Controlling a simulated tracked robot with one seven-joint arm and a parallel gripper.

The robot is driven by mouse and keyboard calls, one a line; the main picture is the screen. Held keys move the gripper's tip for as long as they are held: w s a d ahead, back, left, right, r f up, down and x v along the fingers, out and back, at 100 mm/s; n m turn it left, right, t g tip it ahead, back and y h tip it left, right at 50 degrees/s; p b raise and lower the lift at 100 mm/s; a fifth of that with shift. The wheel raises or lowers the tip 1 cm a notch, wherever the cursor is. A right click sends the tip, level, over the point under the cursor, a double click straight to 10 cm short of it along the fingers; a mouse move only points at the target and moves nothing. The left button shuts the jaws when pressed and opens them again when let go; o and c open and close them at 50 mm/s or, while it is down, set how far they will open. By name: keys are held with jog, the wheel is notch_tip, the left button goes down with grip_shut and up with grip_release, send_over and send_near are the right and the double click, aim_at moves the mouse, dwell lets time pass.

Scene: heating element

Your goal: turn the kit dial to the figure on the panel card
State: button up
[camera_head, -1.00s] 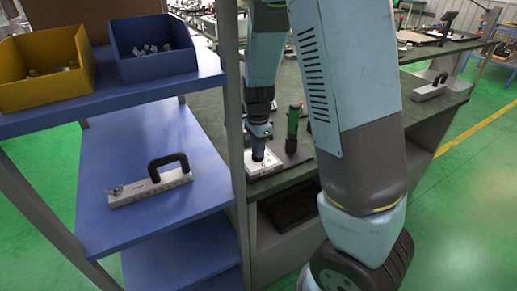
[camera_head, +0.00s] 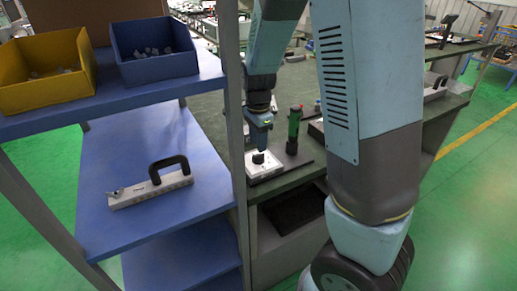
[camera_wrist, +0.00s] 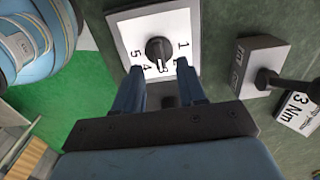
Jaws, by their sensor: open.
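The kit dial (camera_wrist: 157,48) is a round black knob on a white square panel (camera_wrist: 125,30) with black figures around it; I make out 1, 4 and 5. A pale mark shows on the knob's lower side, but its exact reading is unclear. In the head view the dial (camera_head: 258,157) sits on the bench below my gripper (camera_head: 260,143). In the wrist view my gripper (camera_wrist: 157,72) is open, its blue fingers apart and empty near the dial, covering the panel's lower part. A white card (camera_wrist: 297,112) reading "3 Nm" lies at the right.
A grey block (camera_wrist: 252,66) with a dark stem stands right of the panel. Left, a blue shelf (camera_head: 110,235) holds a black-handled grey bar (camera_head: 150,190), with yellow (camera_head: 45,90) and blue (camera_head: 155,66) bins above.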

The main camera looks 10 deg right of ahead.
aim_at(258, 154)
notch_tip(258, 154, up, 9)
jog(key=shift+r, duration=0.15)
dwell(0.4)
jog(key=s+d+r+n+t, duration=0.2)
jog(key=s+r+n, duration=0.4)
jog(key=s, duration=0.4)
jog(key=s+d+r+n+t, duration=0.3)
jog(key=s+d+r+n, duration=0.2)
jog(key=s+n, duration=0.4)
jog(key=shift+s+r+t, duration=0.3)
jog(key=shift+s+r, duration=0.45)
jog(key=shift+s, duration=0.4)
